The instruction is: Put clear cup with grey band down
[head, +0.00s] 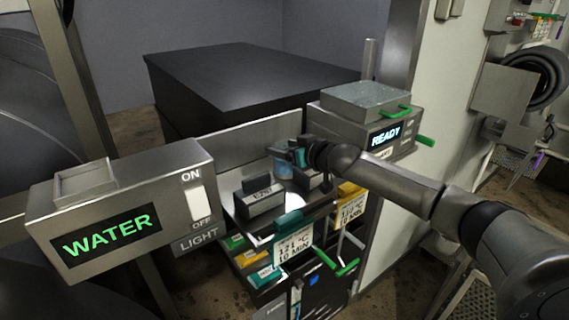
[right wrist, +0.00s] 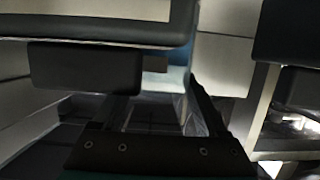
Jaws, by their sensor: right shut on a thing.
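My right gripper (head: 296,152) reaches in from the right over the shelf between the two display boxes. It is shut on the clear cup with grey band (head: 283,170), which looks bluish and see-through. The gripper hides part of the cup, and I cannot make out its band. The cup is above or at the bright shelf surface; I cannot tell if its base touches. In the right wrist view, a pale bluish see-through part of the cup (right wrist: 172,80) shows between dark finger parts. My left gripper is not in view.
A grey labelled block (head: 259,201) stands on the shelf just left of the cup. A WATER box (head: 190,155) with a light switch is at left. A READY box (head: 345,122) with green handles is at right. Cards reading 121 °C (head: 293,248) hang in front.

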